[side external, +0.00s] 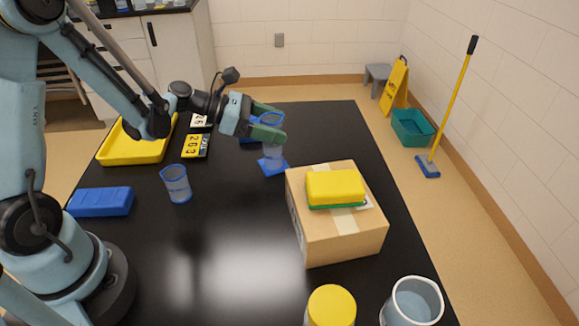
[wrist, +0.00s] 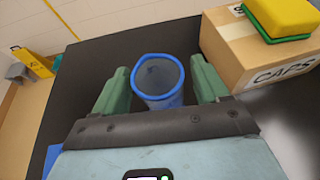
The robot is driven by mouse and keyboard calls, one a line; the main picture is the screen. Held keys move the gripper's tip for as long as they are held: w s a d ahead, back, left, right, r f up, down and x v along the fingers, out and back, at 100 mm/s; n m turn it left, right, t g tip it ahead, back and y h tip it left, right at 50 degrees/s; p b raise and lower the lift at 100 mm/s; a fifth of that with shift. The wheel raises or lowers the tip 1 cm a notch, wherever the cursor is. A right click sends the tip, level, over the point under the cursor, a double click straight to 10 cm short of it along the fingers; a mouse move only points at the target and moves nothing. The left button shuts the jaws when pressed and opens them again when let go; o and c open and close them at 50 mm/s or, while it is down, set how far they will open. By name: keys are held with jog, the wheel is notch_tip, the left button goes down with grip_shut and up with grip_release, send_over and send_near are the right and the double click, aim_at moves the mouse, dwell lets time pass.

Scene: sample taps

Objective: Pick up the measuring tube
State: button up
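The measuring tube is clear with a blue rim. In the side view, the tube (side external: 273,152) stands upright, with a flat blue base (side external: 274,167) under it on the black table. In the wrist view, I look down into the open mouth of the tube (wrist: 159,82). My gripper (side external: 270,122) is around its upper part, one green finger on each side. In the wrist view, my gripper (wrist: 161,86) looks open, with narrow gaps between the fingers and the tube. The fingers hide part of the tube in the side view.
A cardboard box (side external: 337,237) with a yellow and green sponge (side external: 335,188) on top stands close to the tube. A blue-rimmed clear cup (side external: 177,184), a blue block (side external: 101,201), a yellow tray (side external: 130,150) and number cards (side external: 195,146) are to the left. The table's middle front is clear.

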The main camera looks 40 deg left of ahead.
jog(key=c, duration=1.2)
jog(key=shift+r, duration=0.1)
